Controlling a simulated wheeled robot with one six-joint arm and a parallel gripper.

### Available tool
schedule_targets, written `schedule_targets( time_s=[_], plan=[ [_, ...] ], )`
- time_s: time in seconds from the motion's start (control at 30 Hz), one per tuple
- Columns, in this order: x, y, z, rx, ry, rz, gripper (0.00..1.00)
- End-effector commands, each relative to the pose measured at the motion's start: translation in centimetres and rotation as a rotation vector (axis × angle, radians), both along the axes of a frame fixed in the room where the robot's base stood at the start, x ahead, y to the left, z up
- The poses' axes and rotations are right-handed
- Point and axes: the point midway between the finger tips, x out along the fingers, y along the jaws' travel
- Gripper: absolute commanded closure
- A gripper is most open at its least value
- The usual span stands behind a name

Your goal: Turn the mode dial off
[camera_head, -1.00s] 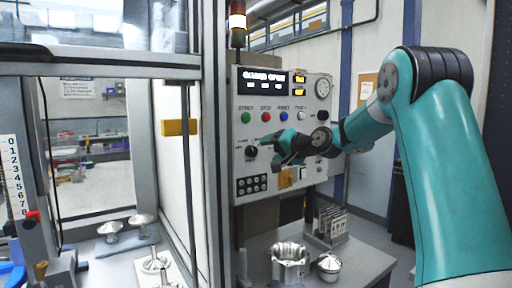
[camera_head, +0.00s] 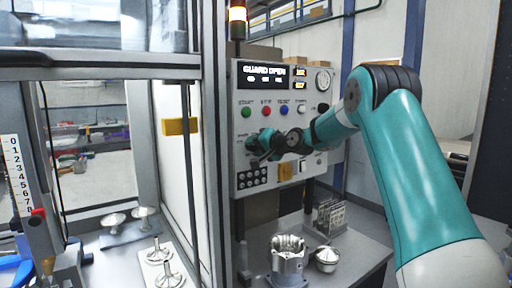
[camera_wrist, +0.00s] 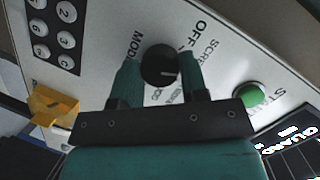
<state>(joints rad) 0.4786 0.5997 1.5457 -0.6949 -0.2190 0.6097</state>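The mode dial (camera_wrist: 158,64) is a round black knob with a pale mark on the right part of its face in the wrist view. The word OFF is printed above and right of it, MODE to its left; lower labels are partly covered. My gripper (camera_wrist: 159,72) has its two teal fingers apart, one on each side of the dial. The dial fills the gap; whether the fingers press on it I cannot tell. In the head view my gripper (camera_head: 258,145) is at the control panel (camera_head: 310,112) and hides the dial.
A green START button (camera_wrist: 249,95) is close to the right finger. Number keys (camera_wrist: 65,12) and a yellow part (camera_wrist: 54,104) lie to the left. Below the panel, a table holds a machined housing (camera_head: 287,262) and a lidded metal part (camera_head: 327,259). A glazed guard frame (camera_head: 213,130) stands left.

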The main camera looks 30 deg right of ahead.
Motion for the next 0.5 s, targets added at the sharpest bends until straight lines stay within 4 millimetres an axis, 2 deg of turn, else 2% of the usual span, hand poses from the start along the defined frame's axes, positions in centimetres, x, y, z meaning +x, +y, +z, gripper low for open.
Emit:
schedule_targets(
  time_s=[0.27,0.5],
  plan=[
    [-0.04,-0.04,-0.16,-0.015,0.001,-0.001,0.83],
    [-0.03,0.03,-0.42,-0.119,-0.003,-0.001,0.83]
  ],
)
